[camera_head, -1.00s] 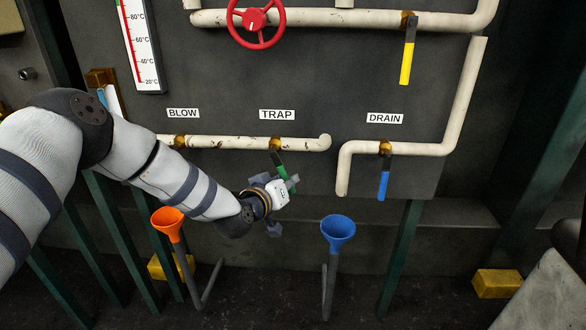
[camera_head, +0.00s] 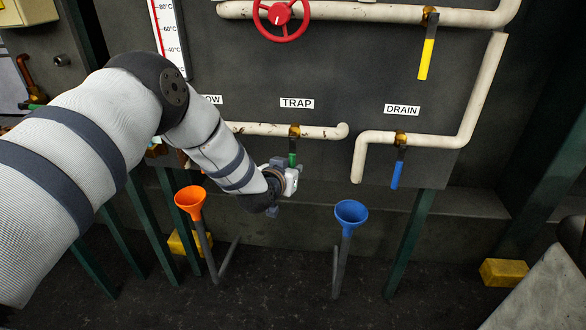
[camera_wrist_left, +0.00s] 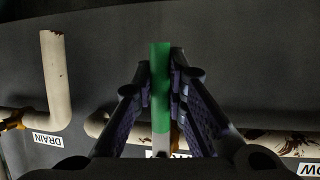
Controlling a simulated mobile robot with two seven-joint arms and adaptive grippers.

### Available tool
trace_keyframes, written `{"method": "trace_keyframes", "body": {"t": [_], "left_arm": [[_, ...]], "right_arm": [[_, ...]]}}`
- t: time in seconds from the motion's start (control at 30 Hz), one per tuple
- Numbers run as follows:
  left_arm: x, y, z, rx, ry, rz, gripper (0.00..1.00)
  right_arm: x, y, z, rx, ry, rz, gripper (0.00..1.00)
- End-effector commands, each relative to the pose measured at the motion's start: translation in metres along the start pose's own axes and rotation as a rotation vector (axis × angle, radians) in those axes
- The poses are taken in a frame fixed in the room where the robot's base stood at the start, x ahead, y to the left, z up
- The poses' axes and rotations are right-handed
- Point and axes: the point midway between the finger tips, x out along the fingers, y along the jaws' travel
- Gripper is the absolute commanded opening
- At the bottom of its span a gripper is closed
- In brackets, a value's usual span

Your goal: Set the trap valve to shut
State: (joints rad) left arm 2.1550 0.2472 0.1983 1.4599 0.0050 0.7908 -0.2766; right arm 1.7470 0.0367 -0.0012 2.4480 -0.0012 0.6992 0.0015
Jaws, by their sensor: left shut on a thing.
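The trap valve sits on the white pipe (camera_head: 320,132) under the TRAP label (camera_head: 297,104). Its green handle (camera_head: 292,159) hangs about straight down from the brass body, across the pipe's line. My left gripper (camera_head: 288,168) is shut on the lower part of this handle. In the left wrist view the green handle (camera_wrist_left: 161,88) lies between the two fingers (camera_wrist_left: 161,70), with its tip sticking out beyond them. My gripper and wrist hide the handle's lower end in the head view. My right gripper is out of view.
The drain valve's blue handle (camera_head: 397,174) hangs down to the right. A yellow handle (camera_head: 427,58) and a red wheel (camera_head: 281,15) are above. An orange funnel (camera_head: 190,200) and a blue funnel (camera_head: 350,213) stand below. My left arm partly covers the BLOW label (camera_head: 212,100).

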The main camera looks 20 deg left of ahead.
Motion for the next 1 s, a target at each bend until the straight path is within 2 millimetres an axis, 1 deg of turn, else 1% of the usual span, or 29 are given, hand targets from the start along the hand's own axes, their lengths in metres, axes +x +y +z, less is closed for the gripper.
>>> {"method": "trace_keyframes", "body": {"t": [0.27, 0.3, 0.4, 0.67, 0.73, 0.77, 0.87, 1.0], "left_arm": [[0.0, -0.002, 0.0, 0.004, -0.001, -0.003, 0.0], [0.0, -0.002, 0.0, 0.003, -0.001, -0.003, 0.15], [0.0, -0.002, 0.0, 0.003, -0.001, -0.003, 0.34], [0.0, -0.001, 0.001, 0.002, -0.001, -0.001, 0.34], [-0.004, -0.001, 0.001, 0.002, -0.001, -0.001, 0.34], [-0.006, -0.001, 0.0, 0.001, -0.001, -0.001, 0.34], [-0.026, -0.001, 0.0, 0.001, -0.002, 0.0, 0.34], [-0.065, 0.0, 0.0, 0.001, -0.003, 0.0, 0.34]], "right_arm": [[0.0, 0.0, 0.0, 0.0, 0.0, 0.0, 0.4], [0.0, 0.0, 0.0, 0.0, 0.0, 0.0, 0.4], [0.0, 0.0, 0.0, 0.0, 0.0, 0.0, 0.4], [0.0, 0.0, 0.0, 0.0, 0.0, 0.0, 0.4], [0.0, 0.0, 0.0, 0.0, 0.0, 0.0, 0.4], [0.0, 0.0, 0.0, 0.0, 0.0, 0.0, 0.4], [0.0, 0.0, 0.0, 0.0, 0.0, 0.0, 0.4], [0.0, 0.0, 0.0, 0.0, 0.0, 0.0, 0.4]]}}
